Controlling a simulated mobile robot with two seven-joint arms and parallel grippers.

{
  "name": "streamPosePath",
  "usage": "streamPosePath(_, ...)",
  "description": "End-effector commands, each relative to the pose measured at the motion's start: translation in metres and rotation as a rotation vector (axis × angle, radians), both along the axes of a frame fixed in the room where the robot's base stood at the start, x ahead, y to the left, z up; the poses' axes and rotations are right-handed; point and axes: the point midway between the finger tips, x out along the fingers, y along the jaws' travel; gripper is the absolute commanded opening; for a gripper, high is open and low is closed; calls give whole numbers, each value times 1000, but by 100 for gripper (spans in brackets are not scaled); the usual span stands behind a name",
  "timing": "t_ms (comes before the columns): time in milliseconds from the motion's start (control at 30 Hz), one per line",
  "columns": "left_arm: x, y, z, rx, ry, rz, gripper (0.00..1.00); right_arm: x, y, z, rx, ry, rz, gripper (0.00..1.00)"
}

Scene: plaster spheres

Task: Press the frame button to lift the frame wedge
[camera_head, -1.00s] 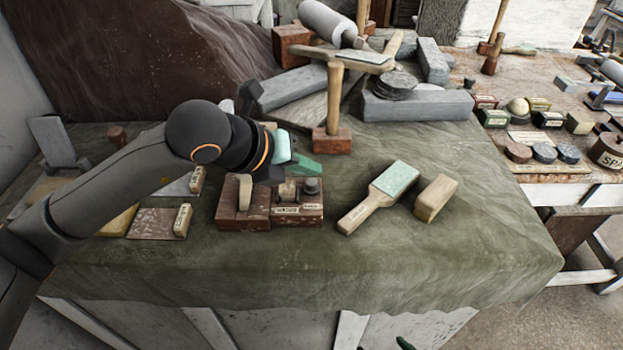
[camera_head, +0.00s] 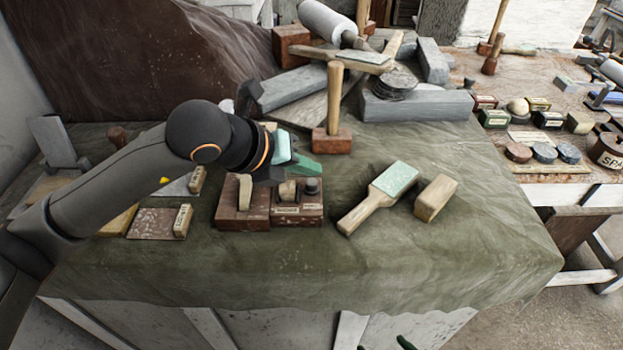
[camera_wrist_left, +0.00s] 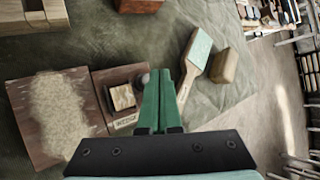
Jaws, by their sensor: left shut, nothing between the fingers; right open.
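A red-brown wooden box (camera_head: 297,217) stands near the middle of the green-draped table. It carries a square wooden button (camera_head: 288,189) and a dark round button (camera_head: 312,187); the wooden one has a label reading WEDGE (camera_wrist_left: 126,121) in the left wrist view. Which one is the frame button I cannot tell. A pale wooden wedge (camera_head: 245,191) stands on the brown base at the box's left. My left gripper (camera_head: 314,170) is shut and empty, its tips over the dark button; contact cannot be told. My right gripper (camera_head: 397,345) shows only green tips at the bottom edge, apart.
A paddle with a pale green face (camera_head: 396,179) and a wooden block (camera_head: 435,198) lie right of the box. A mallet (camera_head: 334,115) stands behind it. Grey stone blocks (camera_head: 418,104) fill the back. The cloth in front is clear.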

Motion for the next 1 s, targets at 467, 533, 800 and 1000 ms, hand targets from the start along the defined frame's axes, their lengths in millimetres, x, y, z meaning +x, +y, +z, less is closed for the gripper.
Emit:
streamPosePath(467, 0, 0, -9, -1, -1, 0, 0, -1, 0, -14, 0, 2, 0, 99)
streamPosePath(533, 0, 0, -9, -1, -1, 0, 0, -1, 0, -16, -1, 3, 0, 99)
streamPosePath(800, 0, 0, -8, 0, 0, 0, 0, -2, 0, -16, -1, 6, 0, 99)
streamPosePath(1000, 0, 0, -9, 0, 0, 0, 0, -2, 0, -17, -1, 6, 1, 99)
